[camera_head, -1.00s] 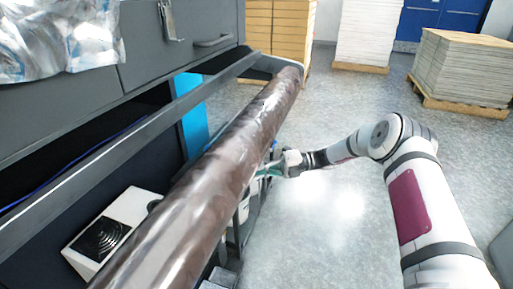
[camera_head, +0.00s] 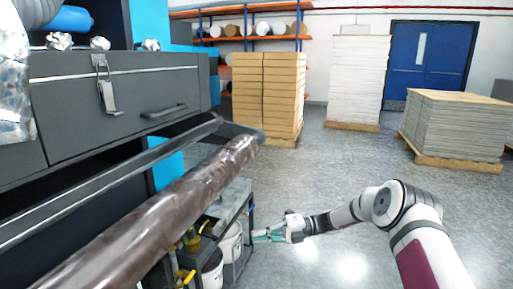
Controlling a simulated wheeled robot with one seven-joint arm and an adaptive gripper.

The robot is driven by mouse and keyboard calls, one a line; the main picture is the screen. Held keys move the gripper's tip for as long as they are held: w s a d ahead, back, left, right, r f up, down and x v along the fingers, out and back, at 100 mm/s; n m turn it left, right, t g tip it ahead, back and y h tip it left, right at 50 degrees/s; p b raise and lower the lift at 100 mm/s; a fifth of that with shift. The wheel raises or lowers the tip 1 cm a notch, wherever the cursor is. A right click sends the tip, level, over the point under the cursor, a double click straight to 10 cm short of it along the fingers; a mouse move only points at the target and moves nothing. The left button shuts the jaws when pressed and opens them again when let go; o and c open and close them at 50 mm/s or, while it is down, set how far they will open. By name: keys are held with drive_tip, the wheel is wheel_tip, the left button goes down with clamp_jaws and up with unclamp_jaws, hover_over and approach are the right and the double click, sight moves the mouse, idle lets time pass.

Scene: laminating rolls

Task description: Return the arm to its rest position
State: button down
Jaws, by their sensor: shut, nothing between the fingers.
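My arm comes in from the lower right and bends at a round elbow joint. My gripper (camera_head: 268,237) is at the end of it, low in the middle of the view. Its greenish fingers point left toward the small cart, and nothing shows between them. It is shut and empty. Whether the fingertips touch the cart cannot be told from this view.
A long brown film-wrapped roll (camera_head: 150,222) lies along the dark machine (camera_head: 130,110) at left. A grey cart (camera_head: 232,208) with buckets stands below it. Stacked boxes (camera_head: 268,95) and paper pallets (camera_head: 455,125) stand behind. The floor (camera_head: 340,165) between is clear.

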drive_tip(key=s+d+r+n+h, duration=0.3)
drive_tip(key=s+r+n+h, duration=0.3)
drive_tip(key=s+r+n, duration=0.4)
drive_tip(key=s+d+r+n+h, duration=0.3)
drive_tip(key=s+r+n+h, duration=0.2)
drive_tip(key=s+r+n, duration=0.55)
drive_tip(key=s+d+n+t+h, duration=0.15)
drive_tip(key=s+d+n, duration=0.25)
drive_tip(key=s, duration=0.5)
drive_tip(key=s+d+n+t+h, duration=0.1)
drive_tip(key=s+d+n+h, duration=0.3)
drive_tip(key=s, duration=0.6)
drive_tip(key=s+d+n+t+h, duration=0.1)
drive_tip(key=s+d+n+t, duration=0.1)
drive_tip(key=s+d+n, duration=0.5)
wheel_tip(320, 180, up, 22)
drive_tip(key=s+a+m+t+p, duration=0.1)
drive_tip(key=a+m+t+p, duration=0.1)
drive_tip(key=p, duration=1.8)
drive_tip(key=shift+s+a+t, duration=0.3)
drive_tip(key=shift+t, duration=0.25)
